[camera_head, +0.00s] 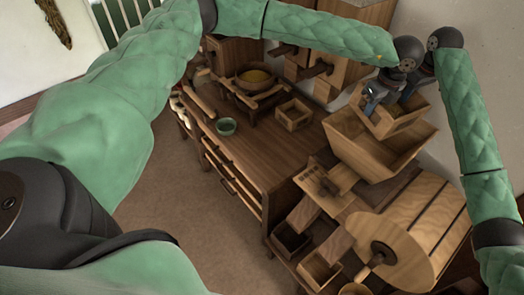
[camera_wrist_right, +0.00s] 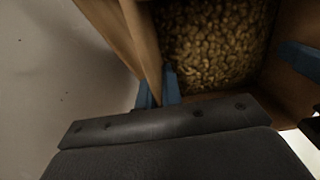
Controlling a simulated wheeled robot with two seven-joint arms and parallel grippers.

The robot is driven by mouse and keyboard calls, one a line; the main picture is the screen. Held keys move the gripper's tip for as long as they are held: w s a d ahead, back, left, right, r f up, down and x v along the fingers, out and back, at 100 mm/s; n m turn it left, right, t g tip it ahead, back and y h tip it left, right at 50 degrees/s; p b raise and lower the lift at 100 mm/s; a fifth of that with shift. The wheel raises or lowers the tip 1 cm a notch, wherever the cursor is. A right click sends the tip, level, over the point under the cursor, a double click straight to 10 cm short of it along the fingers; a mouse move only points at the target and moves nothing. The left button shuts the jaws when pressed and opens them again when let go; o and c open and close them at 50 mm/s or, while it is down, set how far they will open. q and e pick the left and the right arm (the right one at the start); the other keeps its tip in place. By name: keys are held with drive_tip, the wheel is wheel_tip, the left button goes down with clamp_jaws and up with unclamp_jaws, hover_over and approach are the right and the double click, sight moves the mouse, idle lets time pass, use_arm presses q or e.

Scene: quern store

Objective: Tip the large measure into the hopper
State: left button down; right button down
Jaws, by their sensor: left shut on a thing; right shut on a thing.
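The large measure (camera_head: 402,119), a wooden box, is held just above the hopper. In the right wrist view it (camera_wrist_right: 150,40) is full of pale, grain-like kernels (camera_wrist_right: 215,45). The hopper (camera_head: 352,138) is a wide, tapering wooden box below it; part of its opening is hidden. My left gripper (camera_head: 372,98) is shut on the measure's rim at its left side. My right gripper (camera_head: 409,90) is shut on the measure farther right; its blue fingers (camera_wrist_right: 158,90) straddle a wall in the wrist view. Another blue finger (camera_wrist_right: 302,60) shows at the opposite side.
Below the hopper stand a round wooden wheel or disc (camera_head: 390,250) and small open bins (camera_head: 290,238). The wall is close behind the hopper.

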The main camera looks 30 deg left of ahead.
use_arm(q)
drive_tip(key=shift+d+r+t+y, duration=0.2)
drive_tip(key=shift+r+t+y, duration=0.35)
drive_tip(key=shift+y, duration=0.25)
use_arm(e)
drive_tip(key=shift+d+r+t+y, duration=0.1)
drive_tip(key=shift+r+t+y, duration=0.45)
drive_tip(key=shift+y, duration=0.25)
use_arm(q)
drive_tip(key=shift+a, duration=0.1)
use_arm(e)
drive_tip(key=shift+r, duration=0.1)
use_arm(q)
drive_tip(key=shift+a+r, duration=0.1)
use_arm(e)
drive_tip(key=shift+a, duration=0.2)
use_arm(q)
drive_tip(key=shift+d+r+t+y, duration=0.2)
drive_tip(key=shift+r+t+y, duration=0.35)
drive_tip(key=shift+y, duration=0.25)
use_arm(e)
drive_tip(key=shift+d+r+t+y, duration=0.25)
drive_tip(key=shift+r+t+y, duration=0.35)
drive_tip(key=shift+y, duration=0.2)
use_arm(q)
drive_tip(key=shift+a, duration=0.1)
use_arm(e)
drive_tip(key=shift+a, duration=0.1)
